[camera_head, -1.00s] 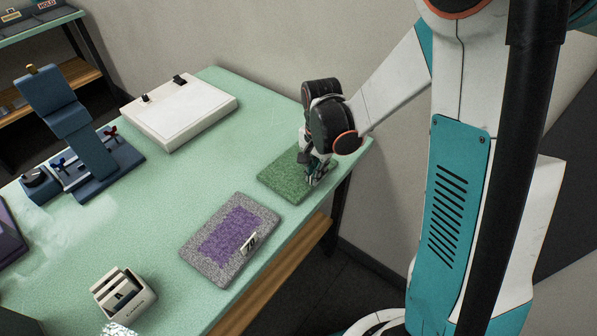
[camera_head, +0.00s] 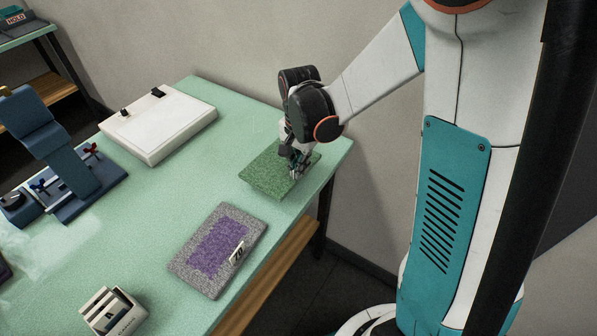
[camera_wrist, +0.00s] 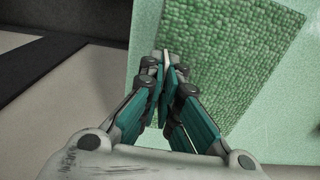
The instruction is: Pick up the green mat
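The green mat (camera_head: 268,172) is at the far right end of the light green table, near its edge. My gripper (camera_head: 299,167) is over the mat's right part in the head view. In the wrist view, the fingertips (camera_wrist: 167,66) are close together at the left edge of the green mat (camera_wrist: 228,62), with a thin cream piece between them. They look shut on the mat's edge. The mat appears slightly raised off the table, though the gap under it is hard to see. My fingers hide part of the mat.
A grey and purple mat (camera_head: 219,247) with a number tag lies nearer on the table (camera_head: 150,215). A white board with clips (camera_head: 160,127) lies behind. A blue stand (camera_head: 66,150) is at left, and a small white holder (camera_head: 112,312) at the front.

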